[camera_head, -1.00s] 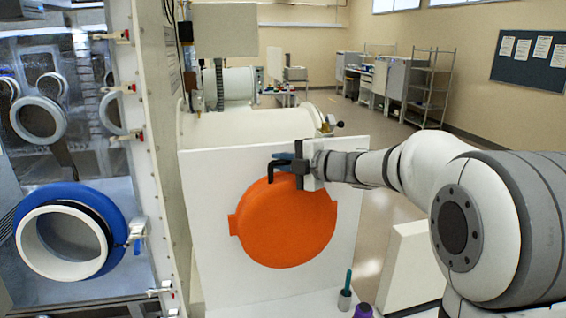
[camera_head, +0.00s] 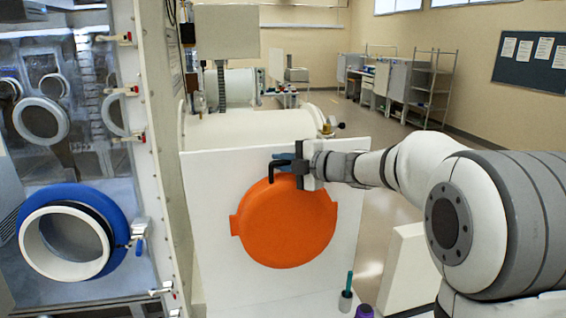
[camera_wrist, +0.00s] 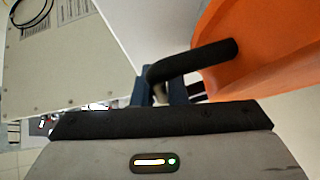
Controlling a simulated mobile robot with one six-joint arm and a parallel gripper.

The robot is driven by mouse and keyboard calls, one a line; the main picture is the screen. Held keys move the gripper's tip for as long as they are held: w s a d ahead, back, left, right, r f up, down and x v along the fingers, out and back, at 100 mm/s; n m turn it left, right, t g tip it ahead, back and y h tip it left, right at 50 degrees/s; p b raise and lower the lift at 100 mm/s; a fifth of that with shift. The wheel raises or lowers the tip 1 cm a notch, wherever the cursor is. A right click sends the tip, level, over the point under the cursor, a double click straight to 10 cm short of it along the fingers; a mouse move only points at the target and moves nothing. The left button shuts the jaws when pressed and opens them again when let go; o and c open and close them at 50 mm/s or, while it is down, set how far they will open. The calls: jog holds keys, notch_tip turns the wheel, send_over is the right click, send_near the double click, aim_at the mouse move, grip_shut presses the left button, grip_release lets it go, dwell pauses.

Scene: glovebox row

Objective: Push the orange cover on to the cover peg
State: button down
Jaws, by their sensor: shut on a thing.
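The orange cover (camera_head: 287,225) is a round disc with side tabs, upright in front of a white panel (camera_head: 213,215). My gripper (camera_head: 285,165) is at its upper edge and shut on the cover's black handle. In the wrist view the black bent handle (camera_wrist: 205,58) runs from between the blue fingers to the orange cover (camera_wrist: 262,50). The cover peg cannot be seen; the cover may hide it. I cannot tell whether the cover touches the panel.
A glovebox with a blue-ringed white port (camera_head: 30,240) stands at the left. A small cup with a green-handled tool (camera_head: 346,298) and a purple item (camera_head: 364,311) stand below the panel. A white block (camera_head: 402,265) is at the right.

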jog(key=shift+w+a, duration=0.1)
jog(key=shift+w, duration=0.15)
jog(key=shift+f, duration=0.1)
jog(key=c, duration=1.4)
grip_release()
jog(key=shift+o, duration=0.2)
